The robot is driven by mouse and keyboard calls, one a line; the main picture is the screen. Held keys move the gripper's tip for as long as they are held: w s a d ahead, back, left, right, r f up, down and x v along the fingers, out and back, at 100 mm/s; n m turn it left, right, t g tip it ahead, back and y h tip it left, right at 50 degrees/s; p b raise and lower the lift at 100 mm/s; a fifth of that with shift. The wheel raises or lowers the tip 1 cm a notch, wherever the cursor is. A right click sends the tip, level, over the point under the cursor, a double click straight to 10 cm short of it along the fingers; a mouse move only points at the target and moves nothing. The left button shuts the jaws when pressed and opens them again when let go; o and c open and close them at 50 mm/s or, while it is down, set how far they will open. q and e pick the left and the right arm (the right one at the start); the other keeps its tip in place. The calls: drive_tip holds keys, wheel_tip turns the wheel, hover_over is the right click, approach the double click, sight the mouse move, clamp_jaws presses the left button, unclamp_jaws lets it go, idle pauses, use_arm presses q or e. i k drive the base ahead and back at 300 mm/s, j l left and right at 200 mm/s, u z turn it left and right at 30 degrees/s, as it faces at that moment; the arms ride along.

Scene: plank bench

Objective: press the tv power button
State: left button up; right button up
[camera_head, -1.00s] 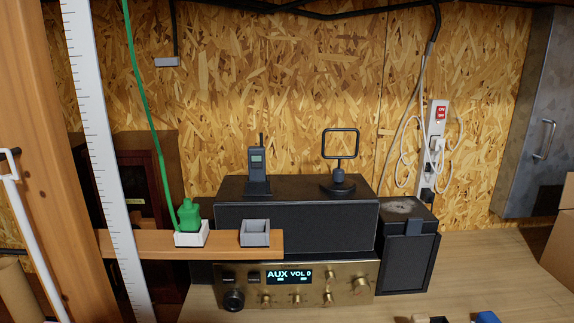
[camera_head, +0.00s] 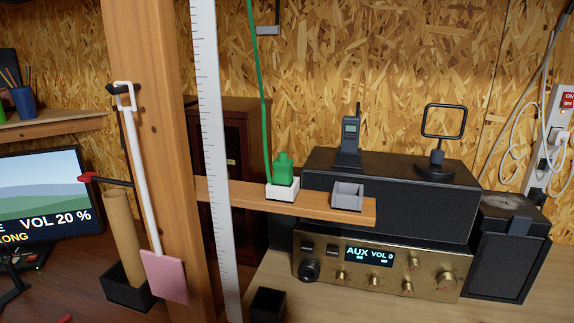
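A TV (camera_head: 42,195) stands at the left edge of the head view, with its left part cut off. Its lit screen shows "VOL 20 %" over a pale blue and green picture. I cannot make out a power button on the part of the TV that shows. Neither of my grippers is in the view.
A wooden post (camera_head: 160,60) and a white ruler (camera_head: 212,150) stand between the TV and the gold amplifier (camera_head: 380,265). A pink fly swatter (camera_head: 165,275) hangs on the post. A cardboard tube (camera_head: 122,225) stands in a black box (camera_head: 125,288) beside the TV.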

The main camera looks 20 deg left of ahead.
sight(32, 257)
drive_tip(key=u, duration=2.35)
